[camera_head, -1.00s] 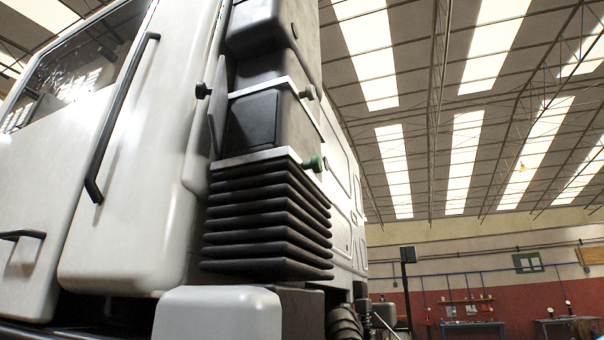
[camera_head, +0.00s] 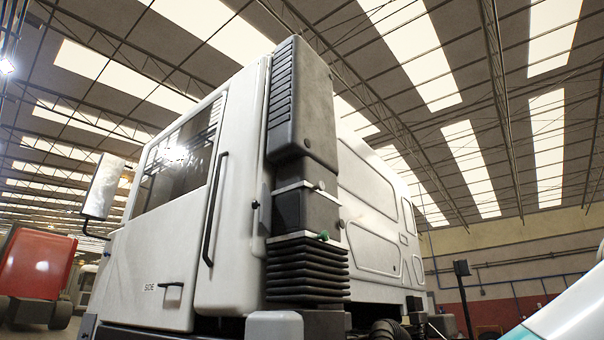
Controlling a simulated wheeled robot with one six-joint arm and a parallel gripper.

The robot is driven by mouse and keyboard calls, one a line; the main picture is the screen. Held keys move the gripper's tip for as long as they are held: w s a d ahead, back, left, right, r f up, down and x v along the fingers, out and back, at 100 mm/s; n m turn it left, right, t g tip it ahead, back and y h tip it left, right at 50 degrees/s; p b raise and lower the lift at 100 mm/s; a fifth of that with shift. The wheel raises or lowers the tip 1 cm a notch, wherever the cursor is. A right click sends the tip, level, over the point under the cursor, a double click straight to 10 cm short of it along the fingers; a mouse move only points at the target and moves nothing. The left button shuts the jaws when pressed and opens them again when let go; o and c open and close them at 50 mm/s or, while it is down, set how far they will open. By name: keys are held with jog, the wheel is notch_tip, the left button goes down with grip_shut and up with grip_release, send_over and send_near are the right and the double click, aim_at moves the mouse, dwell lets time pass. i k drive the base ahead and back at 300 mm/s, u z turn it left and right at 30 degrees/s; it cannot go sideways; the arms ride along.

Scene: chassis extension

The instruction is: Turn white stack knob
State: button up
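A tall dark intake stack (camera_head: 292,215) stands at the rear corner of a white truck cab (camera_head: 238,190). A small pale knob (camera_head: 320,186) sticks out at the stack's upper white band. A green knob (camera_head: 323,236) sits lower, at the second white band above the ribbed bellows. A small dark knob (camera_head: 255,204) shows at the stack's left side. The knobs are too small here to tell how they are turned. My gripper is not in view, and nothing is seen touching the knobs.
A white block (camera_head: 274,325) sits below the stack. A red vehicle (camera_head: 36,268) stands at the far left. A smooth white and teal surface (camera_head: 568,312) fills the lower right corner; I cannot tell what it is. A dark post (camera_head: 463,285) stands behind, right of the cab.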

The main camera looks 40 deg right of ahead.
aim_at(320, 186)
jog(key=z, duration=0.5)
jog(key=i, duration=0.5)
jog(key=z, duration=0.4)
